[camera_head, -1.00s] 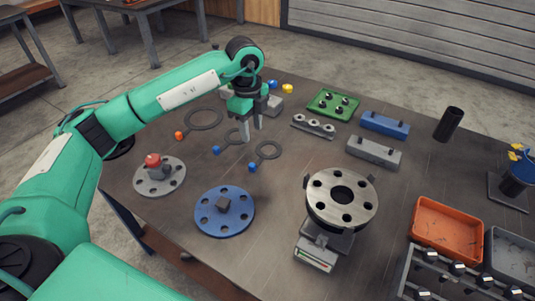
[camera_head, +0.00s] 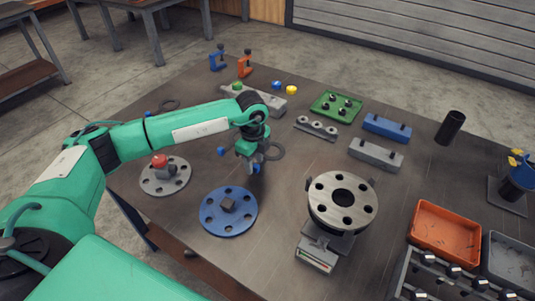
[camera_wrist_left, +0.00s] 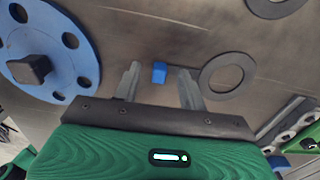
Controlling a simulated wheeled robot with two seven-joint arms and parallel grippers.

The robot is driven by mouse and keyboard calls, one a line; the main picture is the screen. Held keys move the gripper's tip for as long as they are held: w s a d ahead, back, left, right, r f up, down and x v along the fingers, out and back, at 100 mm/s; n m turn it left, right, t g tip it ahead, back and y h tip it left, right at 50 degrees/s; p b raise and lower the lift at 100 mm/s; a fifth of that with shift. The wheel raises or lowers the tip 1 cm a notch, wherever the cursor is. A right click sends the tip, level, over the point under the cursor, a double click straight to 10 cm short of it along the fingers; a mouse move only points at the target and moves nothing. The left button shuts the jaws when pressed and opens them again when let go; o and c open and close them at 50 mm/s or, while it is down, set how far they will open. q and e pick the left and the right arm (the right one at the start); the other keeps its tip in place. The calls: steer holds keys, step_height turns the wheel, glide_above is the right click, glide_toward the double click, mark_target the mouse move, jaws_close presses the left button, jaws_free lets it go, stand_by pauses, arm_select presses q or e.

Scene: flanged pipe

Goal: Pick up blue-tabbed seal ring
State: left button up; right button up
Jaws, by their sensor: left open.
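A dark flat seal ring (camera_head: 275,152) with a blue tab (camera_head: 256,169) lies on the table, partly hidden by my left gripper (camera_head: 253,170). In the left wrist view, the blue tab (camera_wrist_left: 159,72) shows between the two open fingers of the left gripper (camera_wrist_left: 158,88), and its ring (camera_wrist_left: 209,76) extends to the right, past one finger. I cannot tell whether the fingertips touch the table. Another blue tab (camera_head: 221,151) shows left of the gripper, its ring hidden by my arm. A further dark ring (camera_head: 170,104) with a blue tab (camera_head: 148,114) lies farther back. My right gripper is not in view.
A blue flange (camera_head: 228,211) with a dark block stands in front of the gripper, and a grey flange (camera_head: 165,177) with a red knob is at left. A steel flange (camera_head: 343,202) on a stand is at right. Orange (camera_head: 443,234) and grey bins sit farther right.

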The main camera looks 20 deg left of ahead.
arm_select(q)
steer(key=shift+f, duration=0.5)
jaws_close()
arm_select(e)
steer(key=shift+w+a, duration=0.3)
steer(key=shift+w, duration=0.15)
arm_select(q)
steer(key=shift+r, duration=0.1)
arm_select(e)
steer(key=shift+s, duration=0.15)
